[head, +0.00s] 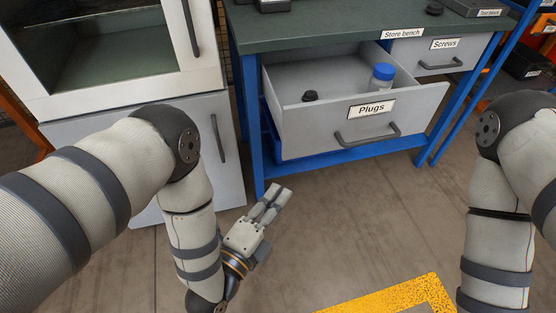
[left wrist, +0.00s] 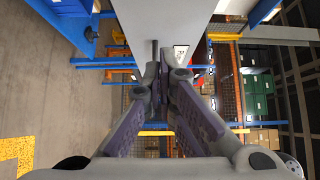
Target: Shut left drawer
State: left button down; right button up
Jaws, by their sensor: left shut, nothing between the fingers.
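The left drawer (head: 345,120), labelled Plugs, stands pulled out from under the bench. Its front is grey with a dark bar handle (head: 368,136). A blue-capped clear bottle (head: 381,80) and a small black plug (head: 310,96) are inside. My left gripper (head: 280,191) is shut and empty, low in front of the drawer's left side and apart from its front. In the left wrist view the closed fingers (left wrist: 168,75) point toward a grey panel (left wrist: 137,20), seemingly the drawer front. My right gripper is out of the head view.
The right drawer (head: 438,50), labelled Screws, is shut. The green store bench top (head: 310,28) carries a few dark items. A grey cabinet (head: 150,150) stands at the left. Blue bench legs (head: 250,130) flank the drawers. The floor in front is clear, with yellow marking (head: 410,292).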

aim_at(266, 85)
pick_arm(q)
jog(key=shift+w+a+b+x, duration=0.2)
jog(key=shift+a+b+x, duration=0.15)
jog(key=shift+x, duration=1.85)
jog(key=shift+w+a+b+x, duration=0.25)
jog(key=shift+a+x, duration=0.25)
jog(key=shift+x, duration=1.65)
jog(key=shift+w+a+b+x, duration=0.15)
jog(key=shift+a+b+x, duration=0.2)
jog(key=shift+x, duration=1.85)
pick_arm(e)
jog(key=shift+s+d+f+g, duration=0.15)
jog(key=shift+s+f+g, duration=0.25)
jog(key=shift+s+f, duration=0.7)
pick_arm(q)
jog(key=shift+a+f, duration=0.1)
jog(key=shift+f, duration=0.05)
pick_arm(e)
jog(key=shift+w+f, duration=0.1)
